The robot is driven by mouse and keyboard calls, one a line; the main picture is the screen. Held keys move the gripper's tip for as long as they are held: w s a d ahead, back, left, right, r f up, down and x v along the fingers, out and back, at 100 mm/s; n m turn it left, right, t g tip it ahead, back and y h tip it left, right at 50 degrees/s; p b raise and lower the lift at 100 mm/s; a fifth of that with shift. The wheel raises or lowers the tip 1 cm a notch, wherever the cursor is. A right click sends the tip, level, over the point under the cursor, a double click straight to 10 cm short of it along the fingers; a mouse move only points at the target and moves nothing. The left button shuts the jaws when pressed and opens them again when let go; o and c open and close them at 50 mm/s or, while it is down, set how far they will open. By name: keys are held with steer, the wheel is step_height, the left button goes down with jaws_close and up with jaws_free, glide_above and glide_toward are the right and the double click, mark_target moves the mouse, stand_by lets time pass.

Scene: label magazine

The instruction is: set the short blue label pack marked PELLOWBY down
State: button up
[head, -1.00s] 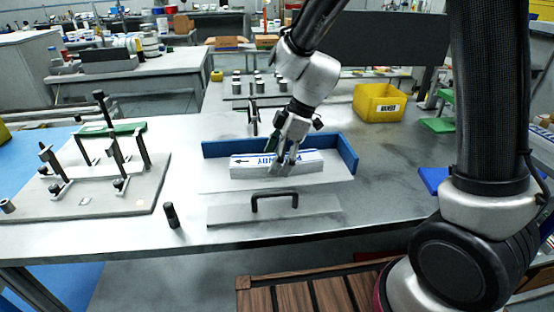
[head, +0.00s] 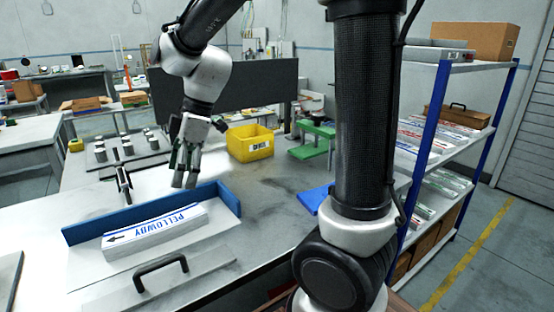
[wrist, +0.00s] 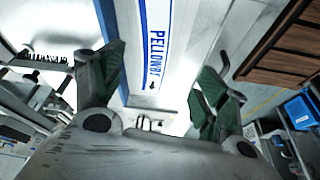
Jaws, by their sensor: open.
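The short blue-and-white label pack marked PELLOWBY (head: 155,231) lies flat on a light plate, in front of a low blue fence (head: 150,212) with a side wall at its right end. Its printed arrow points left in the head view. My gripper (head: 184,184) is open and empty, raised above and behind the pack, apart from it. In the wrist view the pack (wrist: 153,50) shows below and between the open fingers (wrist: 155,85). Whether the pack touches the blue fence is hard to tell.
A black handle (head: 160,268) stands up in front of the pack. A blue plate (head: 318,198) lies at the table's right. A shelf rack (head: 450,68) with label packs stands farther right.

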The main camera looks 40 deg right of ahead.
steer(key=s+d+r+m+t+h, duration=0.1)
steer(key=s+d+r+m+h, duration=0.1)
steer(key=s+d+m, duration=0.6)
steer(key=s+d+r+m+t+h, duration=0.2)
steer(key=s+d+m, duration=0.6)
steer(key=d, duration=0.4)
steer(key=shift+s+r+t, duration=0.3)
steer(key=shift+s+r, duration=0.2)
steer(key=shift+s, duration=0.1)
